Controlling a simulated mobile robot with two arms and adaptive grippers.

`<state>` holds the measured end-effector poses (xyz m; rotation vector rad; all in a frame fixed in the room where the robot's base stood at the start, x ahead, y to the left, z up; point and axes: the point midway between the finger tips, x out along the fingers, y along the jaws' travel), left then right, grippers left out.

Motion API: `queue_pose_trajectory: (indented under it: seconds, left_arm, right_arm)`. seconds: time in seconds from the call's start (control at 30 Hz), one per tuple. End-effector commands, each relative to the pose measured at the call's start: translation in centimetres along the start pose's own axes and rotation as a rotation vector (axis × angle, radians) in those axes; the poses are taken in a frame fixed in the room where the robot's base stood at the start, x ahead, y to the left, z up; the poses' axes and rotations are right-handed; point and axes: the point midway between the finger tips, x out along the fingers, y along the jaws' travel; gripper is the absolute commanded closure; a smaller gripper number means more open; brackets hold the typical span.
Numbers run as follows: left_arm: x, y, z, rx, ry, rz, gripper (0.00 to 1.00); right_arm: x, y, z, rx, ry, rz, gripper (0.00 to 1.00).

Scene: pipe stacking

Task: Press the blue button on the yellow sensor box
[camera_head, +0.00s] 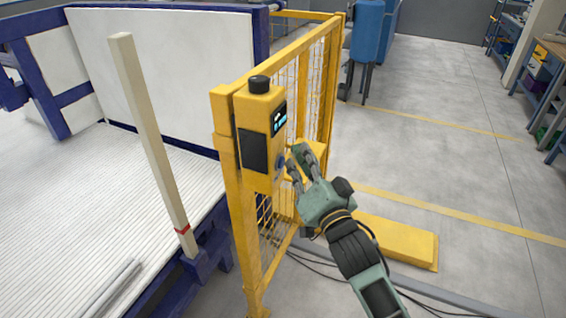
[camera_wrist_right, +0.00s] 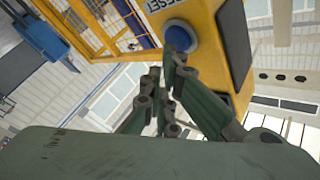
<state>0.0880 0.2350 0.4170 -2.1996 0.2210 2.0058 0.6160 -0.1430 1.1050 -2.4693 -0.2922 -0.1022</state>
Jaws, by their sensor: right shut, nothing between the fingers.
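The yellow sensor box (camera_head: 259,138) is mounted on a yellow fence post, with a black knob on top, a small lit display and a dark panel on its front. The blue button (camera_head: 281,161) is low on its front face, partly hidden by my fingers. In the right wrist view the blue button (camera_wrist_right: 181,36) shows on the yellow box (camera_wrist_right: 208,22), just beyond the fingertips. My right gripper (camera_head: 297,160) is shut and empty, with its fingertips at the button; I cannot tell whether they touch it. It also shows in the right wrist view (camera_wrist_right: 171,62). My left gripper is not in view.
A yellow mesh fence (camera_head: 310,85) runs back behind the box. A pale upright post (camera_head: 150,130) with a red band stands to the left, before a ribbed white bed (camera_head: 90,200). A yellow floor block (camera_head: 385,238) lies below my right arm. Open floor extends to the right.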

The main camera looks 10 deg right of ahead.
Motion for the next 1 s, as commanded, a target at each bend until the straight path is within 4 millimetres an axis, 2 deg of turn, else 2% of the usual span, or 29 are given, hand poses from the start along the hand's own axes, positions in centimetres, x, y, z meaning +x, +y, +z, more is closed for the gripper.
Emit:
queue_pose_trajectory:
  seconds: [1.0]
  left_arm:
    - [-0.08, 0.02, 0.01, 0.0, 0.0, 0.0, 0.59]
  right_arm:
    - [0.59, -0.41, 0.48, 0.0, -0.001, 0.001, 1.0]
